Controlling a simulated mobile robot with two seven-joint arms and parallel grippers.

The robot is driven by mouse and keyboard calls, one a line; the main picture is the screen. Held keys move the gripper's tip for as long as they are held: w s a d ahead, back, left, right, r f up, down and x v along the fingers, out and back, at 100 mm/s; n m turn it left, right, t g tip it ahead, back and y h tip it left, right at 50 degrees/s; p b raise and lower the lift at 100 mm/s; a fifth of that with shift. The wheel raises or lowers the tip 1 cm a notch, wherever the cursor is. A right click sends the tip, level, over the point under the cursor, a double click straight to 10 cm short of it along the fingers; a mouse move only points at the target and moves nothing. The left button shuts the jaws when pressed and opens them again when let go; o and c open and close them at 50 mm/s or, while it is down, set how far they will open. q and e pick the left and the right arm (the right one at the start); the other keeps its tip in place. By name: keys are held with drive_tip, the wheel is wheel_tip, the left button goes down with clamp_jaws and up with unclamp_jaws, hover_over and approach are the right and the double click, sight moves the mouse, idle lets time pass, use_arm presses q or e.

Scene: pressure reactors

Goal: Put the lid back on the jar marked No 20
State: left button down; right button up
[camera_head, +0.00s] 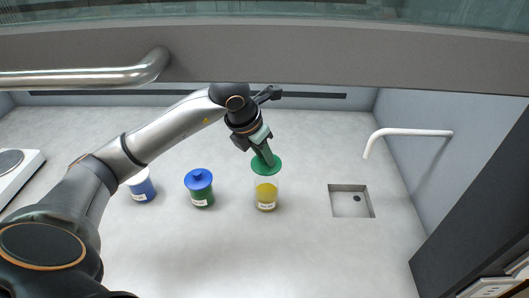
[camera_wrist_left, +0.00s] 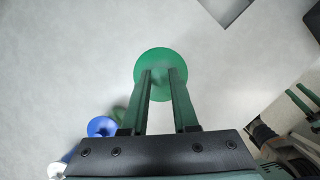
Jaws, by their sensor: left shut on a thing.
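My left gripper (camera_head: 266,157) points down and is shut on a green round lid (camera_head: 275,168). In the left wrist view, the two fingers (camera_wrist_left: 161,75) sit over the middle of the lid (camera_wrist_left: 161,55), on its knob, which they mostly hide. The lid is level, at the mouth of a clear jar (camera_head: 266,194) with yellow contents and a white label. I cannot tell whether the lid touches the rim. The label is too small to read. In the wrist view the lid hides this jar.
A blue-lidded jar (camera_head: 199,188) with green contents stands to the left. A white-topped jar (camera_head: 141,188) with blue contents is further left, partly behind my arm. A sink (camera_head: 343,202) and white faucet (camera_head: 410,132) are right. A white device (camera_head: 18,172) sits far left.

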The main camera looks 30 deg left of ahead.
sight(261, 166)
use_arm(q)
drive_tip(key=shift+f+b, duration=1.9)
drive_tip(key=shift+f, duration=0.75)
drive_tip(key=shift+f+b, duration=0.15)
drive_tip(key=shift+b, duration=0.45)
idle(0.6)
drive_tip(key=c, duration=0.6)
unclamp_jaws()
drive_tip(key=shift+o, duration=0.4)
drive_tip(key=o, duration=0.4)
